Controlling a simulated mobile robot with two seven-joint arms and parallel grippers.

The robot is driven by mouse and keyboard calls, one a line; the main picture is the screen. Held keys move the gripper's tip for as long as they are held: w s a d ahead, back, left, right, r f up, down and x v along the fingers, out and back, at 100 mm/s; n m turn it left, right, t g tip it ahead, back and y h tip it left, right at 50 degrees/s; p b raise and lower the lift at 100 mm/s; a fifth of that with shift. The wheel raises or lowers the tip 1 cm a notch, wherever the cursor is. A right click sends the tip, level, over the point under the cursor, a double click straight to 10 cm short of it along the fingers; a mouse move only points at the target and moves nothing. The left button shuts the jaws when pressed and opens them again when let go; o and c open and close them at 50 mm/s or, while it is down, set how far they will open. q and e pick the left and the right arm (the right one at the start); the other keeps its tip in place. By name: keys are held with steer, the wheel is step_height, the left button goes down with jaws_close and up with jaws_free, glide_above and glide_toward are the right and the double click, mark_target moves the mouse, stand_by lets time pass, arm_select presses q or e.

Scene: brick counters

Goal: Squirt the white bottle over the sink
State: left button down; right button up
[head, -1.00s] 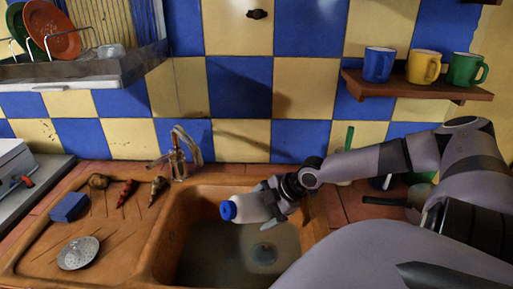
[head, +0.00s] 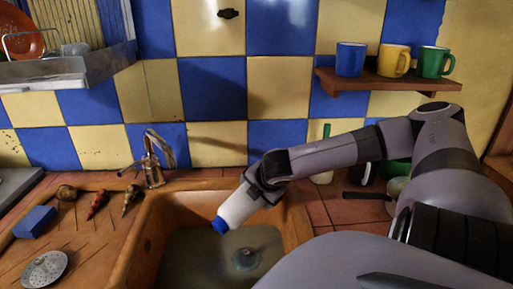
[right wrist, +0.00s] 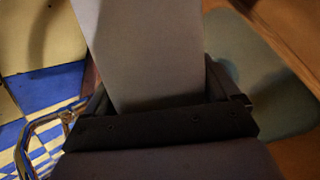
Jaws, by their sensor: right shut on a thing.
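The white bottle (head: 237,207) with a blue cap is in my right gripper (head: 256,192) in the head view. The gripper is shut around its upper body. The bottle is tilted, cap down and toward the left, above the sink (head: 200,262). The sink is an orange-brown basin with a drain in its grey floor. In the right wrist view the bottle (right wrist: 145,50) fills the middle between the dark fingers, its cap out of sight. I cannot see whether any liquid leaves the cap. My left gripper is not in view.
A metal faucet (head: 153,160) stands behind the sink's left side. A blue sponge (head: 35,222), a strainer (head: 44,270) and several small items lie on the drainboard. A shelf (head: 385,80) with three mugs hangs at the right. Containers stand behind my right arm.

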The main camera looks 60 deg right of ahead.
steer(key=shift+w+a+r+n+h+b, duration=0.2)
steer(key=shift+r+h+b, duration=0.3)
steer(key=shift+b, duration=1.2)
steer(key=shift+w+a+r+n+h+b, duration=0.1)
steer(key=shift+a+r+n+h+b, duration=0.35)
steer(key=shift+b, duration=1.25)
steer(key=shift+s+h+b, duration=0.15)
steer(key=shift+h+b, duration=0.3)
steer(key=shift+b, duration=0.65)
steer(key=r+p, duration=0.2)
steer(key=p, duration=0.2)
steer(key=shift+a+h, duration=0.2)
steer(key=shift+h, duration=0.2)
steer(key=shift+a+r+n+h+p, duration=0.25)
steer(key=shift+h+p, duration=0.25)
steer(key=shift+p, duration=0.1)
steer(key=shift+a+r, duration=0.1)
